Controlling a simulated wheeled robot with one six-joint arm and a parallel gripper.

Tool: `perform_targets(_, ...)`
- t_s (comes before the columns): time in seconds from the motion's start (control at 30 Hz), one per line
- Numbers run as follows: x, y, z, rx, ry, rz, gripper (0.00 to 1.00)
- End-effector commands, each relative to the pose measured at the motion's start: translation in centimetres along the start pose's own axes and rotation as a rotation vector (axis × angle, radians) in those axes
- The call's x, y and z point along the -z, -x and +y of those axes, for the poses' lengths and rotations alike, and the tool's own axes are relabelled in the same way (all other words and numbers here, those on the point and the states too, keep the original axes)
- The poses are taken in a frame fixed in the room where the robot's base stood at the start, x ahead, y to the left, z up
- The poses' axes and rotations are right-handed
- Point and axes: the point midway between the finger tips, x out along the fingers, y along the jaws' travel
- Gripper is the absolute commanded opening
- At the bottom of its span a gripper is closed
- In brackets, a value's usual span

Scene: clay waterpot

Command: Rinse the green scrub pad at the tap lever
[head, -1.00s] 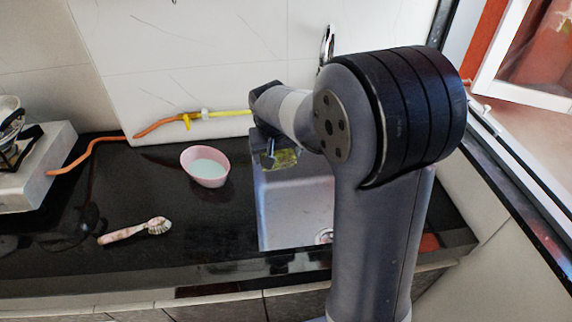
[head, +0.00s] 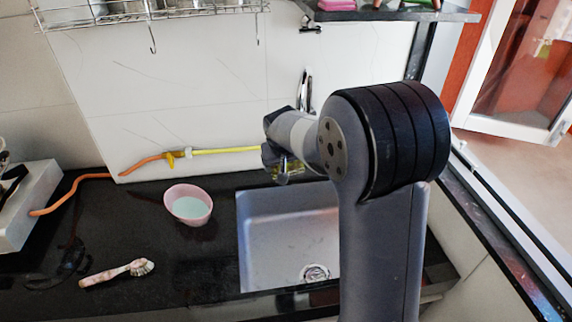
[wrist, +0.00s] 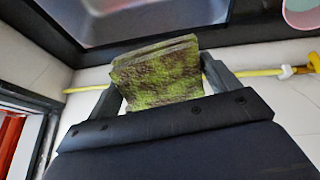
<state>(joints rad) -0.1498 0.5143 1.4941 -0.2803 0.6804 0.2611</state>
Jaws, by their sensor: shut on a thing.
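My gripper (wrist: 160,80) is shut on the green scrub pad (wrist: 158,76), a mottled green and brown block held between both fingers in the wrist view. In the head view my gripper (head: 284,172) is over the back edge of the sink (head: 275,235), and only a little of the pad shows under it. The tap lever (head: 305,88) is a chrome piece against the tiled wall, just behind my arm. The lower part of the tap is hidden by my arm.
A pink bowl (head: 188,205) with pale liquid stands left of the sink. A brush (head: 117,273) lies on the black counter. A yellow and orange hose (head: 225,150) runs along the wall. A shelf (head: 390,14) hangs above at the back. The sink basin looks empty.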

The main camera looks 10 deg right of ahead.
Motion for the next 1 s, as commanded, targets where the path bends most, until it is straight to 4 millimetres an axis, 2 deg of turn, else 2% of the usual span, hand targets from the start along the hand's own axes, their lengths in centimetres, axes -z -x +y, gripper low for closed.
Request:
perform_targets(0.7, 5.3, -4.6, 1.6, 0.000, -0.001, -0.001, 0.61)
perform_targets(1.0, 6.7, -5.8, 2.0, 0.000, -0.001, 0.000, 0.61)
